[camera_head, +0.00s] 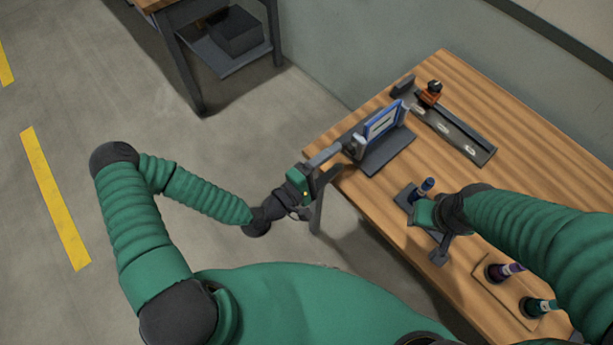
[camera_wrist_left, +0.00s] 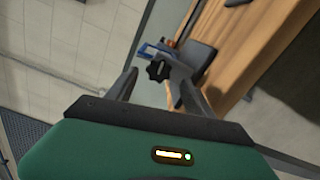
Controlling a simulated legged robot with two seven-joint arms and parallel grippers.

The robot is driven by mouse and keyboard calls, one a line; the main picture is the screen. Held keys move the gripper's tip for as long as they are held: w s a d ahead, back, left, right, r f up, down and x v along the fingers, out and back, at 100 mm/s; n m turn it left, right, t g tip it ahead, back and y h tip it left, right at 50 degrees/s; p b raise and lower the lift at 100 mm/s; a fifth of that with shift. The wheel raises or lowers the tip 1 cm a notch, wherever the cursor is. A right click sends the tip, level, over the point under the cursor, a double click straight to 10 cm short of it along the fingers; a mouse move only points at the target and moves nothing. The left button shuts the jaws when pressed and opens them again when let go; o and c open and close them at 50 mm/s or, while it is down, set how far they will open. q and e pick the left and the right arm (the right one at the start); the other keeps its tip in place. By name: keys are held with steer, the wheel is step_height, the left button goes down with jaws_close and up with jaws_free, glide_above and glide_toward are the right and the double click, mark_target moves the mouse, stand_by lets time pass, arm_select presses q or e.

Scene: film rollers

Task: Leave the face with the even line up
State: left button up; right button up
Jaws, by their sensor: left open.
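A blue-framed panel (camera_head: 384,122) stands tilted on a dark base (camera_head: 388,152) near the table's left end. Its visible face is pale with a bar across it; I cannot tell whether the line is even. In the left wrist view the blue frame (camera_wrist_left: 150,50) shows beyond a black knob (camera_wrist_left: 158,71). My left gripper (camera_head: 338,160) is open beside the panel's near left side. In its wrist view the fingers (camera_wrist_left: 158,90) stand apart, with the knob seen between them; contact is unclear. My right gripper (camera_head: 430,222) is beside a blue-topped roller (camera_head: 425,187); its fingers are unclear.
A dark rail (camera_head: 455,130) with pale ovals and an orange-and-black piece (camera_head: 431,92) lies behind the panel. Bare wood lies between. A wall (camera_head: 330,50) borders the table.

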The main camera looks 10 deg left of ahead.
arm_select(q)
steer(key=p+v, duration=0.1)
steer(key=v, duration=1.2)
steer(key=shift+a+f, duration=0.1)
